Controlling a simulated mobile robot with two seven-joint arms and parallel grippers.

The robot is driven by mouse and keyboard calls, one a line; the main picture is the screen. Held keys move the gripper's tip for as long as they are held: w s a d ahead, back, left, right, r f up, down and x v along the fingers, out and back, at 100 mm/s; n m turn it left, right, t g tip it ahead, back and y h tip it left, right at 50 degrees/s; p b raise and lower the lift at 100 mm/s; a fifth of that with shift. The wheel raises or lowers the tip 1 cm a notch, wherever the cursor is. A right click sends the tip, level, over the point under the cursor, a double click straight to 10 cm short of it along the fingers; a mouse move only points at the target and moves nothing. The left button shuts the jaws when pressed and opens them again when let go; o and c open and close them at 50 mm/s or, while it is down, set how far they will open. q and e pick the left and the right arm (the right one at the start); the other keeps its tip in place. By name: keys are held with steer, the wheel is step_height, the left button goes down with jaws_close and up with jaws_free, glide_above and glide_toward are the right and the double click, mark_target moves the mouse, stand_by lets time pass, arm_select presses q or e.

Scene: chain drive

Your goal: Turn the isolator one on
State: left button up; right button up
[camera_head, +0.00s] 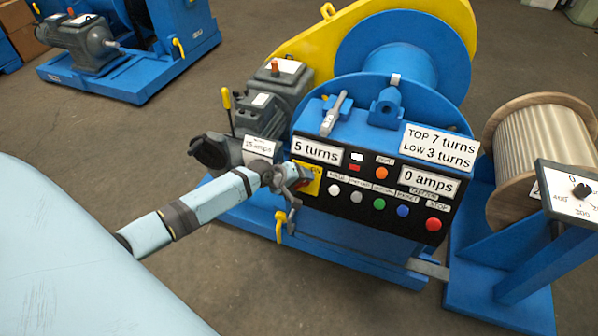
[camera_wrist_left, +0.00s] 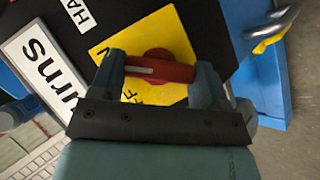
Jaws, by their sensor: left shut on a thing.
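The isolator is a red rotary handle (camera_wrist_left: 160,68) on a yellow plate (camera_wrist_left: 178,35) at the left end of the black control panel. Part of the plate's "ON" and "OFF" lettering shows in the wrist view, the rest being covered. In the head view the yellow plate (camera_head: 309,172) shows just beside my left gripper (camera_head: 297,182), which largely hides the handle. My left gripper also shows in the wrist view (camera_wrist_left: 158,74), with one finger on each side of the red handle, shut on it. My right gripper is not in view.
The black panel (camera_head: 345,199) carries several coloured buttons and labels such as "5 turns" and "0 amps". A lever with a yellow end (camera_head: 280,226) hangs close below my gripper. A motor (camera_head: 262,115) stands behind my wrist. A wooden reel (camera_head: 535,140) and a dial (camera_head: 575,193) stand at right.

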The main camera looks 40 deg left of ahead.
arm_select(q)
steer(key=shift+r+m+g+p, duration=0.2)
steer(key=shift+m+g+p, duration=0.15)
steer(key=shift+p, duration=0.3)
steer(key=shift+f+m+y+p, duration=0.15)
steer(key=shift+m+y+p, duration=0.2)
steer(key=shift+p, duration=0.1)
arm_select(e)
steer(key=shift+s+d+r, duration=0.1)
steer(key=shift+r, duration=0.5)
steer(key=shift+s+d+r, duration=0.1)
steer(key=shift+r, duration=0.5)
arm_select(q)
steer(key=shift+f, duration=0.1)
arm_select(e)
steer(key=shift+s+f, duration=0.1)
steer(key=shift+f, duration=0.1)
arm_select(q)
steer(key=o, duration=0.9)
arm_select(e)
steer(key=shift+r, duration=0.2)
arm_select(q)
steer(key=shift+o, duration=0.2)
steer(key=p+v, duration=0.1)
steer(key=v, duration=1.3)
steer(key=shift+w+p, duration=0.2)
steer(key=shift+p, duration=0.2)
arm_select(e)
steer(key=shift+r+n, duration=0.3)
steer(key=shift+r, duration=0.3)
